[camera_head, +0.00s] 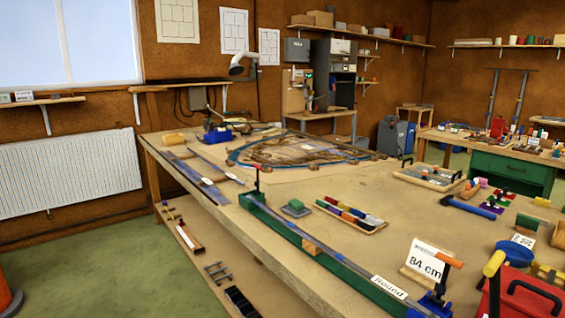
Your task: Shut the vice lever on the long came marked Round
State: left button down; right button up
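A long grey came (312,240) lies along a green stretching bench (290,232) at the near edge of the wooden worktable. A white label reading "Round" (389,287) sits near its close end. At that end is a blue vice (434,302) with an orange-handled lever (449,262) standing up; I cannot tell whether its jaws touch the came. A red-topped upright lever (257,180) stands at the bench's far end. Neither of my grippers is in view.
An "84 cm" sign (428,262) stands beside the blue vice. A red toolbox (520,296) and a yellow-handled tool (494,264) are close on its right. A tray of coloured blocks (350,215) and a green block (295,207) lie behind the bench.

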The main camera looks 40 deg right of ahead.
aim_at(257, 182)
jog(key=i+z, duration=0.2)
jog(key=z, duration=0.25)
jog(key=i+z, duration=0.25)
jog(key=z, duration=0.15)
jog(key=i+z, duration=0.25)
jog(key=z, duration=0.2)
jog(key=i+j+z, duration=0.15)
jog(key=z, duration=0.25)
jog(key=i+j+z, duration=0.2)
jog(key=z, duration=0.25)
jog(key=i+j+z, duration=0.1)
jog(key=j+z, duration=0.3)
